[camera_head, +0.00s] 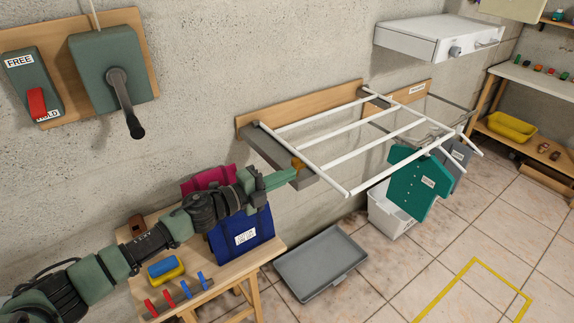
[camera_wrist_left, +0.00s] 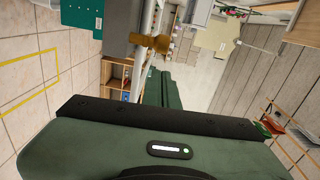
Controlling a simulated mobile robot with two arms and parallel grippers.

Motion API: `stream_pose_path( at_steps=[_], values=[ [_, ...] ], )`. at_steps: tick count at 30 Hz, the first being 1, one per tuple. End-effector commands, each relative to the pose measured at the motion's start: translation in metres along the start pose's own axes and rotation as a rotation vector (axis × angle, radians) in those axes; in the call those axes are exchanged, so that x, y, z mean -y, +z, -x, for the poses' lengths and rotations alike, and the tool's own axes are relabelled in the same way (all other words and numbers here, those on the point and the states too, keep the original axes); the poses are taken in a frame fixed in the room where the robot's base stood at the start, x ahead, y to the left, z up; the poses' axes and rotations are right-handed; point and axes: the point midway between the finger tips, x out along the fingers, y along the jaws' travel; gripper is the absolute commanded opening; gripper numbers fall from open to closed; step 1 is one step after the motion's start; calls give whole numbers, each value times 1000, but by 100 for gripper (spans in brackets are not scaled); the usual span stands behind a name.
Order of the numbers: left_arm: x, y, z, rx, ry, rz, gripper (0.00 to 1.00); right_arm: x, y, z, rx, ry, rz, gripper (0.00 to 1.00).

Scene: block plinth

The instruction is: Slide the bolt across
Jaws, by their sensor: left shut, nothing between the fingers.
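The brass bolt (camera_head: 298,163) shows as a small orange-brown knob on the grey bracket (camera_head: 270,152) at the left end of the white-railed wall rack (camera_head: 345,190). In the left wrist view the bolt (camera_wrist_left: 150,42) sticks out sideways from the grey bracket (camera_wrist_left: 118,28). My left gripper (camera_head: 290,176) reaches in from the left, its green fingers shut and empty, close beside the bolt. The shut fingers (camera_wrist_left: 163,88) also show in the left wrist view, just below the bolt. I cannot tell whether they touch it. My right gripper is not in view.
A teal shirt (camera_head: 418,184) hangs from the rack's front above a white bin (camera_head: 388,215). A wooden stool (camera_head: 260,250) with a blue bag (camera_head: 240,240) stands below my left arm. A grey tray (camera_head: 320,264) lies on the floor. A control lever (camera_head: 125,105) is on the wall at left.

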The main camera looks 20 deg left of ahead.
Motion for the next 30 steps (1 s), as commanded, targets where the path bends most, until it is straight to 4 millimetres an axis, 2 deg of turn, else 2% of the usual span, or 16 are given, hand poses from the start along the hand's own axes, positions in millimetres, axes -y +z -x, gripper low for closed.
stream_pose_path(
  at_steps=[7,20,27,30],
  values=[
    [0,17,-16,1,0,1,0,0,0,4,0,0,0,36],
    [-1,20,-19,0,0,1,0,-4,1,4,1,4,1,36],
    [1,20,-50,0,-2,1,0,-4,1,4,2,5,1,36],
    [1,20,-55,0,-1,0,0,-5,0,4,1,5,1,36]
  ],
)
